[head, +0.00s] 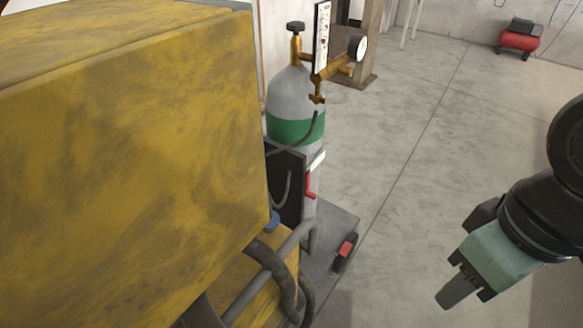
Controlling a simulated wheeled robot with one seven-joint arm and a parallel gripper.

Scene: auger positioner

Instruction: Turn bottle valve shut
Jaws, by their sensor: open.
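A grey gas bottle with a green band (294,112) stands upright behind the yellow machine. Its valve has a dark knob (295,27) on top of a brass stem. A brass regulator (338,69) with a round white gauge (358,47) sticks out to the right of the stem. My gripper (463,292) is at the lower right, well apart from the bottle and valve. It is open, with nothing seen between its fingers.
A large yellow box-shaped machine (130,130) fills the left side, close to me. A dark cart plate (330,232) with a red-and-black item (345,252) lies below the bottle. A red compressor (518,38) stands at the far wall. The concrete floor between is clear.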

